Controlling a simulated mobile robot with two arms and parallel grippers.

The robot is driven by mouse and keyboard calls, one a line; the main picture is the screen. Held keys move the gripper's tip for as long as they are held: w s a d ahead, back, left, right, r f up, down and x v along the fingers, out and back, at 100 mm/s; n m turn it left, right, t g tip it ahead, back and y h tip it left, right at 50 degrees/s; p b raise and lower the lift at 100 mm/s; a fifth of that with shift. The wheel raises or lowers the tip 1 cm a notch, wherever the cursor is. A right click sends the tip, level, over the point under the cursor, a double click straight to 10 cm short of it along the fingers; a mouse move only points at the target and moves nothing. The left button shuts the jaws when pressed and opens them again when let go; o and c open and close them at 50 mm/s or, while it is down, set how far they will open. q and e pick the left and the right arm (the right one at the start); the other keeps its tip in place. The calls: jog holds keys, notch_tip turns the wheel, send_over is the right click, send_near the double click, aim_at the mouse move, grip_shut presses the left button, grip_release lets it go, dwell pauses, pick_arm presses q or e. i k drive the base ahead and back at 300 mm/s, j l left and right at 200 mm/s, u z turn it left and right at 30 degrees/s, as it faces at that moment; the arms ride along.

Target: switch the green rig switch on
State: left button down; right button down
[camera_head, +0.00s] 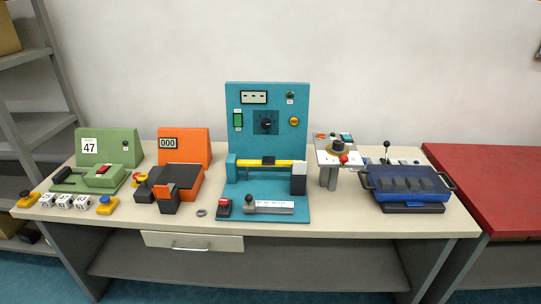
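The green rig (121,143) stands at the left end of the table, with an upright back panel and a low base. Its panel carries a white card reading 47 and a small dark round lamp or knob (125,145). A red switch (102,169) sits on a raised block on its base; which way it is tipped is too small to tell. A black handle (66,175) lies at the base's left side. Neither of my grippers is in view, and nothing covers the green rig.
An orange rig (184,147) stands close to its right, then a tall teal panel (267,100) with a yellow bar. White number cubes (64,201) and yellow-based buttons (107,205) lie in front of the green rig. A blue tray device (409,196) is far right.

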aim_at(238, 117)
jog(key=i+l, duration=0.55)
jog(key=l, duration=0.2)
jog(key=i+l+u, duration=0.1)
jog(key=i+l, duration=0.4)
jog(key=l, duration=0.25)
